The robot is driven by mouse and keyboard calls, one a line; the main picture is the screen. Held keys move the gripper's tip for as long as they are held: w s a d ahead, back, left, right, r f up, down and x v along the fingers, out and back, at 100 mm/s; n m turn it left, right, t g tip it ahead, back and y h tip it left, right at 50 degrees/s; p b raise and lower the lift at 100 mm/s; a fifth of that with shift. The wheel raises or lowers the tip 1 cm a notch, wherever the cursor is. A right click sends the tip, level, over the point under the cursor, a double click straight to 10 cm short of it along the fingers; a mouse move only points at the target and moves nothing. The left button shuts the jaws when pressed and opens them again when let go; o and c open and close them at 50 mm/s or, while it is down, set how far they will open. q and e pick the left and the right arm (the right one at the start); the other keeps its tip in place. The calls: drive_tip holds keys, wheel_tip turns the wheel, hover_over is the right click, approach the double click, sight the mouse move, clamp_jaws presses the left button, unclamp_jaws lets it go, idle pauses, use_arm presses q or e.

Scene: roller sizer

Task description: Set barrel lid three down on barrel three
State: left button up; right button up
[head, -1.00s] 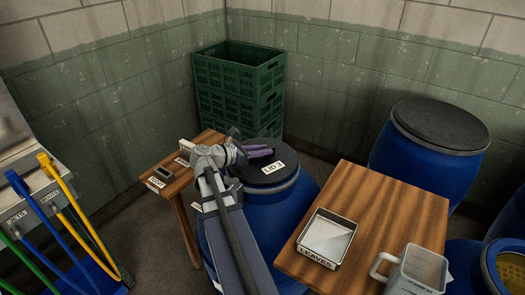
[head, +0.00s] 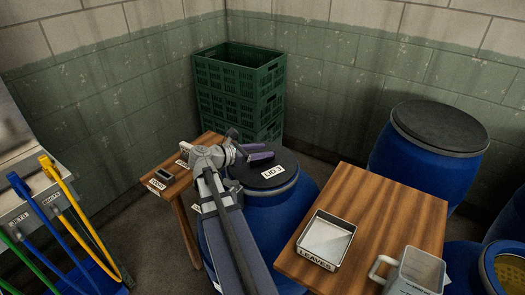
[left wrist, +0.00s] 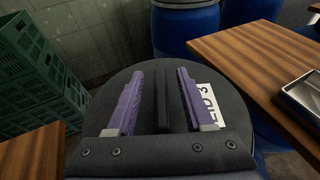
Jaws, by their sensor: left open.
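Lid three (head: 276,166), a dark round lid with a white "LID 3" label, sits on the blue barrel (head: 285,213). It looks level, with its rim at the barrel's top edge. My left gripper (head: 258,152) is just above the lid, on its far-left side. In the left wrist view, its two purple fingers (left wrist: 160,100) are apart on either side of the raised dark handle bar of the lid (left wrist: 152,82), with gaps showing. Part of the lid and barrel is hidden behind my left arm. My right gripper is not in view.
A wooden table (head: 390,205) with a leaves tray (head: 326,238) and a grey mug (head: 416,270) stands at the right. A small wooden table (head: 172,186) is at the left. Green crates (head: 240,90) stand behind. Another lidded barrel (head: 425,160) is at the back right.

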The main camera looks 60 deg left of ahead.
use_arm(q)
drive_tip(key=p+v, duration=0.2)
drive_tip(key=v, duration=0.8)
drive_tip(key=shift+s+p, duration=0.15)
drive_tip(key=shift+p, duration=0.15)
drive_tip(key=shift+s+d+r, duration=0.15)
drive_tip(key=shift+s+d, duration=0.05)
drive_tip(key=shift+s, duration=0.45)
